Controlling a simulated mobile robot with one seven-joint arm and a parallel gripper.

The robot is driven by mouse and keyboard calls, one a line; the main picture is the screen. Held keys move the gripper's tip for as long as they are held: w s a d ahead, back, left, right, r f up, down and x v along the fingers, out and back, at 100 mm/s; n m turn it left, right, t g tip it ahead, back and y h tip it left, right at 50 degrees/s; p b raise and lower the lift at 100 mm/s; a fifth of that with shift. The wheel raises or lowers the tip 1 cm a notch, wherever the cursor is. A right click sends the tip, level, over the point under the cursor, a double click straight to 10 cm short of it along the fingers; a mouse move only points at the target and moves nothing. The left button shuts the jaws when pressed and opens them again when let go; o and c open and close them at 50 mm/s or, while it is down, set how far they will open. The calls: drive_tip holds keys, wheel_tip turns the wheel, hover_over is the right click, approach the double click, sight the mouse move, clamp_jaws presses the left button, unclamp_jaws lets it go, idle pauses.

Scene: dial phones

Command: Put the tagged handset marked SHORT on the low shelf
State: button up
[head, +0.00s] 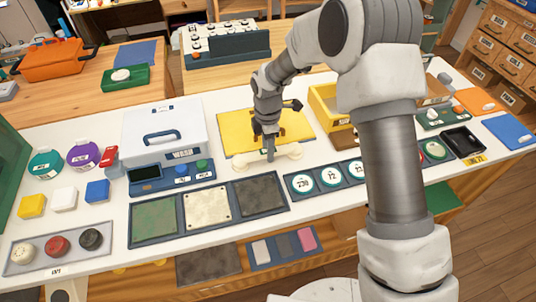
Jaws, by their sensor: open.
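A cream handset (285,153) lies across the front edge of the yellow mat (237,122) on the white bench. A tag or the word SHORT cannot be read on it. My gripper (269,151) points down at the middle of the handset, with its fingers at or just above the handle. It is open, and whether it touches the handset cannot be told. The low wooden shelf (150,282) runs under the bench front.
A tray of three textured panels (208,211) and a strip of round dials (331,177) lie in front of the handset. A white case (164,134) stands left, a yellow bin (324,101) right. My arm hides part of the bench's right side.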

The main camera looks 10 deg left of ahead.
drive_tip(key=shift+f, duration=0.85)
clamp_jaws()
drive_tip(key=shift+r, duration=0.1)
drive_tip(key=shift+r, duration=0.5)
drive_tip(key=r, duration=0.2)
drive_tip(key=d+r, duration=0.1)
drive_tip(key=shift+w+d+r, duration=0.15)
drive_tip(key=shift+r, duration=0.25)
drive_tip(key=d+r, duration=0.6)
drive_tip(key=d, duration=0.4)
drive_tip(key=shift+w+d+p, duration=0.25)
drive_tip(key=shift+w+p, duration=0.05)
drive_tip(key=shift+w, duration=0.1)
